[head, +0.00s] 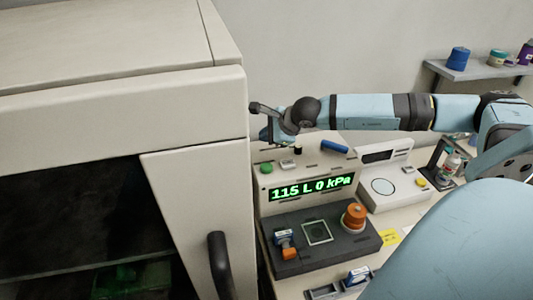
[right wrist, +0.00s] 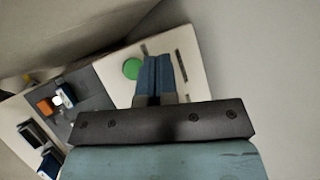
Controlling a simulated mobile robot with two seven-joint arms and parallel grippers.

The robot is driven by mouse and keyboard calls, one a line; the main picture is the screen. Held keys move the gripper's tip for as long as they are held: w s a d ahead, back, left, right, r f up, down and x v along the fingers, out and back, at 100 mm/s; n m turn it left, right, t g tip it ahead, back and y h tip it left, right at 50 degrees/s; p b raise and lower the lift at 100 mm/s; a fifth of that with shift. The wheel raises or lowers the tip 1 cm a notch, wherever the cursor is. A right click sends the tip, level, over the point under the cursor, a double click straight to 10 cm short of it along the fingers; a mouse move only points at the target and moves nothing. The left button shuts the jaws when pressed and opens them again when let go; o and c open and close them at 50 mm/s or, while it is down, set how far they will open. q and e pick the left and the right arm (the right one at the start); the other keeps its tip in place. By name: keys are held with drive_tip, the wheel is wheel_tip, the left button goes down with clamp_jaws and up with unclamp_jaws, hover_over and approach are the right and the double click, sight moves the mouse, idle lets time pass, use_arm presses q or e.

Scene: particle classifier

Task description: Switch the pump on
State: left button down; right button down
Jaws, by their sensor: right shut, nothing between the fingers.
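The particle classifier with its pump panel (head: 330,172) stands right of the large cabinet. Its lit green display (head: 312,188) reads 115 L 0 kPa. A round green button (head: 266,168) is on the panel's upper left; the green button also shows in the right wrist view (right wrist: 132,69). My right gripper (head: 266,136) is above and behind that button, near the cabinet's edge. In the right wrist view, its blue fingers (right wrist: 159,76) are closed together and empty, just beside the green button in the picture. I cannot tell the exact gap to the panel. My left gripper is not in view.
The large beige cabinet (head: 190,105) with a dark handle (head: 220,265) stands close on the left. A dark base (head: 345,245) in front of the display carries an orange knob (head: 354,215) and a small blue-and-white item (head: 283,238). A white device (head: 395,190) is to the right.

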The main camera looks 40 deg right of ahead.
drive_tip(key=b, duration=0.4)
hover_over(266, 167)
wheel_tip(266, 167, down, 7)
drive_tip(key=shift+s+f, duration=0.1)
drive_tip(key=shift+f, duration=0.1)
drive_tip(key=shift+f+b, duration=0.35)
drive_tip(key=shift+f, duration=0.1)
drive_tip(key=shift+r, duration=0.1)
idle(1.2)
drive_tip(key=shift+f+b, duration=0.5)
drive_tip(key=shift+b, duration=0.35)
